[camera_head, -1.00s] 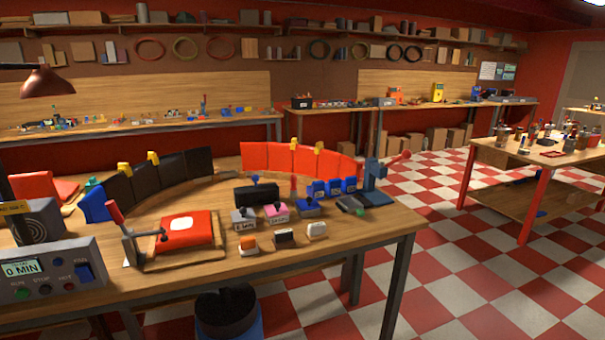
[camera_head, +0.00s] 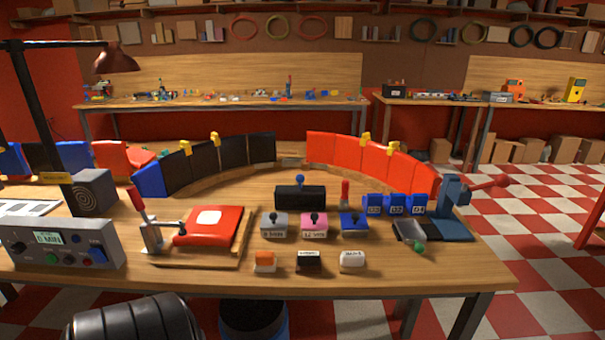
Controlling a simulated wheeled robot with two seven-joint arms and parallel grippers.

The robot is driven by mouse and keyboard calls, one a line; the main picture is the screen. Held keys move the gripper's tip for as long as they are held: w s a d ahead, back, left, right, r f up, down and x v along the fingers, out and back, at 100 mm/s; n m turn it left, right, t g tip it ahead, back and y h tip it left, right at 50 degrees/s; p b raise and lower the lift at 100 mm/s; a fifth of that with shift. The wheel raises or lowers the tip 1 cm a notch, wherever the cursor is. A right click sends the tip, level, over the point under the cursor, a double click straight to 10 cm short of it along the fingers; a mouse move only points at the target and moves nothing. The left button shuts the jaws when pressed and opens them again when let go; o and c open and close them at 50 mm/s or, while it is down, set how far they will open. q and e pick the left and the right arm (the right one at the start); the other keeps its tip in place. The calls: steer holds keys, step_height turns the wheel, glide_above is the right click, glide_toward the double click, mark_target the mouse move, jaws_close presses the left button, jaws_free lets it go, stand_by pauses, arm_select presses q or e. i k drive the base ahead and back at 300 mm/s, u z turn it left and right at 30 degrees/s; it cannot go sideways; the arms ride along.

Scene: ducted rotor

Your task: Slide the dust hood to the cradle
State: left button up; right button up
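No part is labelled as the dust hood or the cradle, and I cannot tell for certain which they are. A black box with a blue knob (camera_head: 300,196) stands at mid-table, inside a curved row of black panels (camera_head: 205,158) and red panels (camera_head: 370,160). A red pad with a white patch (camera_head: 209,226) lies on a wooden board (camera_head: 180,258) at the left front, beside a red-handled clamp (camera_head: 148,222).
A grey control box (camera_head: 62,243) and a lamp (camera_head: 117,60) are at the left. Knobbed blocks (camera_head: 314,226) and small stamps (camera_head: 309,262) sit at the front middle. A blue press with a red handle (camera_head: 452,208) stands at the right. Checkered floor (camera_head: 535,240) is open beyond.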

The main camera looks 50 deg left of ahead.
mark_target(300, 198)
steer(key=u, duration=0.55)
steer(key=i, duration=0.8)
steer(key=u, duration=1)
steer(key=i, duration=0.25)
steer(key=u, duration=0.2)
